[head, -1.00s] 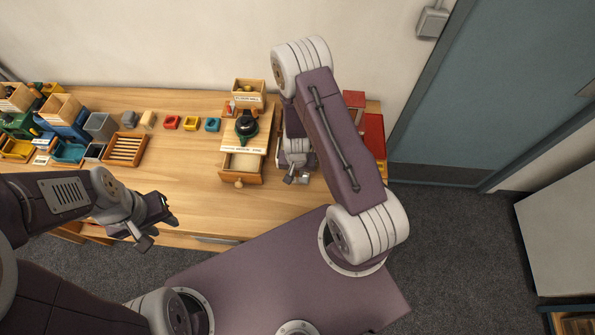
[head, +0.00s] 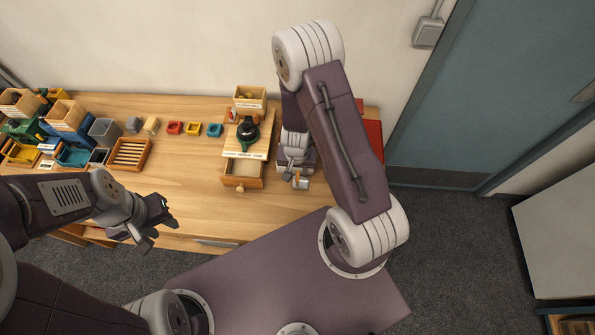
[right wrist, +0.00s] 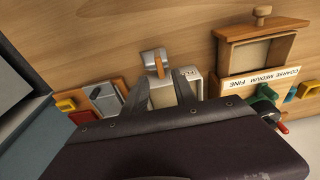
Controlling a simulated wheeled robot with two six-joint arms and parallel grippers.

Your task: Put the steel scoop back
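The steel scoop (right wrist: 152,57) has a shiny metal bowl and a short orange-brown handle, and shows just beyond my right fingertips in the right wrist view. In the head view the scoop (head: 301,184) shows at the near end of my right gripper (head: 296,172), right of the drawer box. My right gripper (right wrist: 161,76) has its two grey fingers apart, with the handle end near the gap between them. I cannot tell whether they touch it. A pale open box (right wrist: 163,97) lies behind the fingers. My left gripper (head: 158,225) is open and empty at the table's front edge.
The wooden drawer box (head: 242,172) with its drawer pulled out stands left of my right gripper.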

